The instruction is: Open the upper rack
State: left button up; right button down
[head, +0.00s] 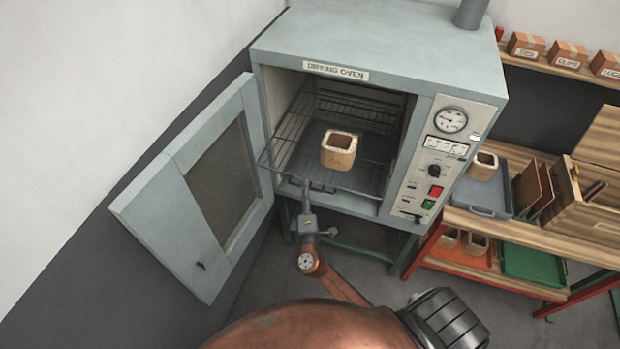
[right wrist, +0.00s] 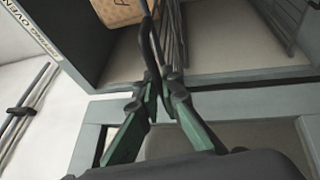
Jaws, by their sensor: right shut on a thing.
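The upper rack (head: 292,150), a dark wire shelf, sits in the open drying oven (head: 385,45) with its front part out past the opening. My right gripper (head: 318,187) is at the rack's front edge, below the coil. In the right wrist view its fingers (right wrist: 158,78) are closed together on the rack's front wire, with rack bars (right wrist: 178,35) behind and part of the coil (right wrist: 118,10) above. The exact contact is partly hidden by the fingers. My left gripper is not in view.
The oven door (head: 195,190) stands wide open at the left. The control panel (head: 440,160) is right of the opening. A wooden bench (head: 540,235) at the right holds a blue-grey tray (head: 475,200) with another coil (head: 483,165). Boxes (head: 568,54) line a shelf at the back.

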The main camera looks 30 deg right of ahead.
jog(key=shift+s+a+f, duration=0.1)
jog(key=shift+s+a, duration=0.6)
jog(key=shift+a, duration=0.1)
jog(key=c, duration=2.1)
grip_release()
jog(key=v, duration=1.2)
